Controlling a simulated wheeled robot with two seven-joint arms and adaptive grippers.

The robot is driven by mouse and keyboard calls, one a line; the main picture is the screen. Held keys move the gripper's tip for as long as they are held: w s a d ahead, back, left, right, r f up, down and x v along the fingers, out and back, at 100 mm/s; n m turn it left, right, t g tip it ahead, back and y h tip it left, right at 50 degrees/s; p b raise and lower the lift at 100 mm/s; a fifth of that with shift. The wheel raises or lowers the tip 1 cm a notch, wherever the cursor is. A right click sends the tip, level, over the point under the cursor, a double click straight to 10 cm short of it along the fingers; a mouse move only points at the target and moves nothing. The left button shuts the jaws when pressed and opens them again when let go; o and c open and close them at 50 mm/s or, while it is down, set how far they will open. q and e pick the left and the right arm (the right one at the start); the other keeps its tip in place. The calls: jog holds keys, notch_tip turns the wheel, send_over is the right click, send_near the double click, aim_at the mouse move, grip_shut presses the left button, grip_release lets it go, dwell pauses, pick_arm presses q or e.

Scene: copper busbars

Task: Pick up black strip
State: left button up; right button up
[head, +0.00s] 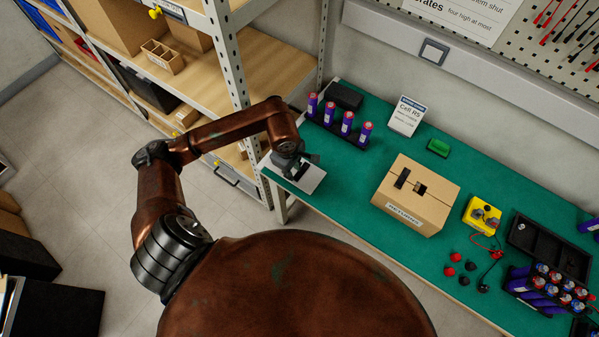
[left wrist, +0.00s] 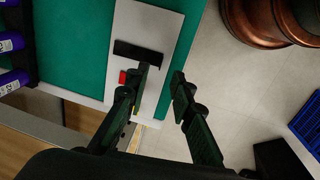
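A black strip (left wrist: 138,53) lies across a white plate (left wrist: 150,22) in the left wrist view, near the table's edge. A small red piece (left wrist: 123,77) shows beside the left finger, partly hidden. My left gripper (left wrist: 160,77) is open and empty, with its fingers apart over the plate. The strip is beyond the fingertips, nearer the left one. In the head view, my left gripper (head: 298,167) hangs over the white plate (head: 311,181) at the table's left end and hides most of what is on it. My right gripper is not in view.
On the green table (head: 340,215), purple cells (head: 347,123) stand in a black holder behind the plate. A cardboard box (head: 415,205), a yellow device (head: 481,214) and a black tray (head: 550,247) are to the right. A shelf post (head: 232,75) rises left of the table.

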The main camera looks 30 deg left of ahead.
aim_at(295, 179)
pick_arm(q)
jog(key=f, duration=0.6)
jog(key=shift+w+d+f, duration=0.1)
jog(key=shift+w+f, duration=0.25)
jog(key=shift+f, duration=0.05)
jog(key=shift+c, duration=0.4)
grip_shut()
